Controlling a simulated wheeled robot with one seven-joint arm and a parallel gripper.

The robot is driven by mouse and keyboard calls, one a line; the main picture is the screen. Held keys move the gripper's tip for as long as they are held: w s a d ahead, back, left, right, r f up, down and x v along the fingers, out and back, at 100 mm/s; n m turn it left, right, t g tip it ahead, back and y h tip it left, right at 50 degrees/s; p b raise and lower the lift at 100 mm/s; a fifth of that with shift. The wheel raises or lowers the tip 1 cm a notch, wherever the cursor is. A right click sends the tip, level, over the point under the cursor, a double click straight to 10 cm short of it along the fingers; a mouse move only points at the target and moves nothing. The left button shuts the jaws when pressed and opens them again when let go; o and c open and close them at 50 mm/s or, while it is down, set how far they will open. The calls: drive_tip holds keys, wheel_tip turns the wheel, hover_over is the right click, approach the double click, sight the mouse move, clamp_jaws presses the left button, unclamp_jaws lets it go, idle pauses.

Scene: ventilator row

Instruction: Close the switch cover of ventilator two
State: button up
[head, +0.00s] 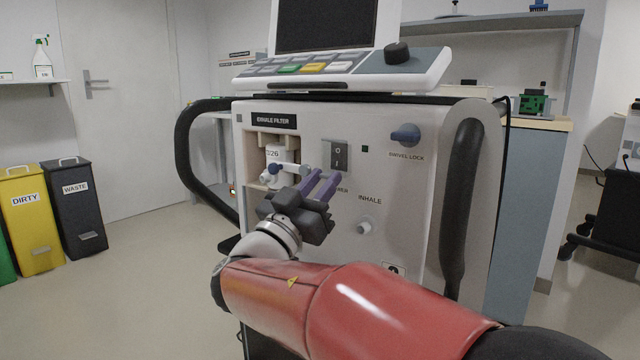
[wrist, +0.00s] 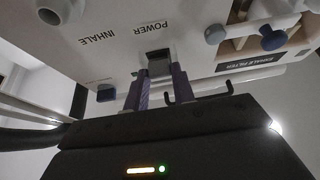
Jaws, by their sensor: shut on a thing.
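The ventilator (head: 300,215) stands in front of me with its control panel facing my arm. Its grey power switch (head: 338,153), marked O and I, sits in the middle of the front, and also shows upside down in the wrist view (wrist: 158,56). My gripper (head: 322,184) is just below the switch, its two purple fingers pointing up at it. In the wrist view, my fingers (wrist: 160,80) stand a little apart at the switch's lower edge, shut on a small part there that looks like the switch cover. The fingers mostly hide it, and its angle is unclear.
Left of the switch are the exhale filter bay (head: 275,150) and a blue-grey lever (head: 288,170). The swivel lock knob (head: 406,134) is at upper right, the inhale port (head: 364,228) below. The screen panel (head: 345,68) overhangs the front. Dark handles (head: 463,195) flank the unit.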

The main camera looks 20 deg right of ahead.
drive_tip(key=o, duration=1)
drive_tip(key=v, duration=0.7)
drive_tip(key=shift+s+a+f, duration=0.2)
drive_tip(key=shift+s+a, duration=0.05)
drive_tip(key=shift+a, duration=0.05)
